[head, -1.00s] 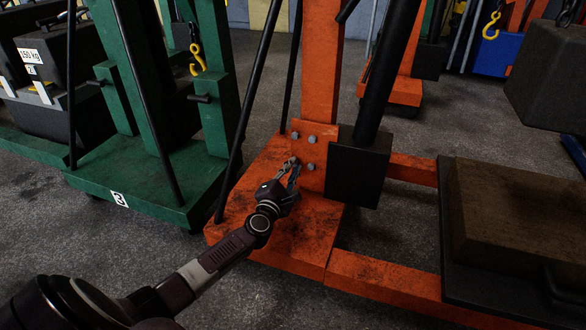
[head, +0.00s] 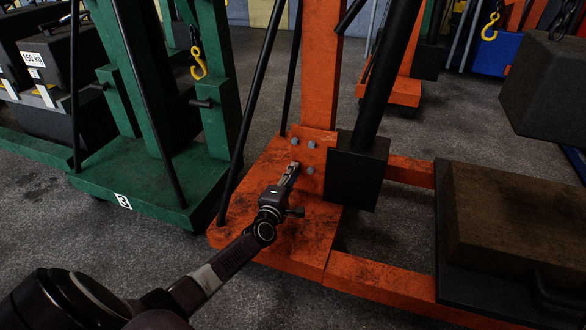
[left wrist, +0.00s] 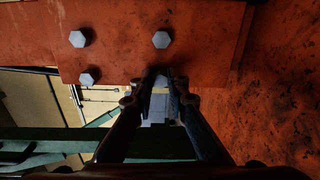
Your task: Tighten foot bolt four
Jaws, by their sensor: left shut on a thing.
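An orange foot plate (head: 325,158) stands upright at the bottom of the orange post, with grey hex bolts. In the head view, I see an upper left bolt (head: 295,141), an upper right bolt (head: 311,144) and a lower right bolt (head: 309,170). My left gripper (head: 292,167) is at the lower left bolt position and covers that foot bolt. In the left wrist view, three bolts (left wrist: 161,40) show clear of the fingers. The left fingertips (left wrist: 162,76) are close together at the plate, shut on the fourth bolt, which is mostly hidden between them. My right gripper is out of view.
A black block and a slanted black cylinder (head: 375,95) stand just right of the plate. The orange base (head: 290,225) lies below my left gripper. A green crane (head: 130,180) with thin black rods stands left. A dark weight block (head: 515,215) is at right.

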